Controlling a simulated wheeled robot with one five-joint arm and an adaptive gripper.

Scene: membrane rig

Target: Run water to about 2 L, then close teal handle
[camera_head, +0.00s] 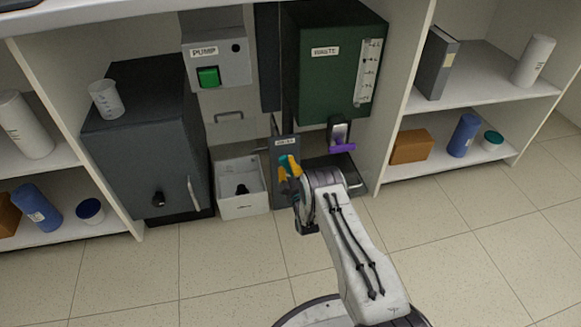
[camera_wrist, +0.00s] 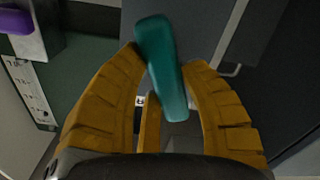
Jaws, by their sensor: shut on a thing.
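The teal handle (camera_wrist: 160,62) stands between the orange fingers of my gripper (camera_wrist: 168,72) in the wrist view, slightly tilted, its top end rising past the fingertips. My gripper is shut on it. In the head view my gripper (camera_head: 289,168) is at the small grey valve panel (camera_head: 285,143), and only a bit of teal shows beside the fingers. The dark green tank (camera_head: 335,90) labelled WASTE has a white level scale (camera_head: 367,72); I cannot read a water level on it. The grey PUMP box (camera_head: 216,55) has a green switch (camera_head: 208,77).
A purple handle (camera_head: 340,148) sits under the tank, just right of my gripper. A white bin (camera_head: 240,190) stands left of the panel, and a black cabinet (camera_head: 145,130) farther left. Shelves flank both sides. The tiled floor in front is clear.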

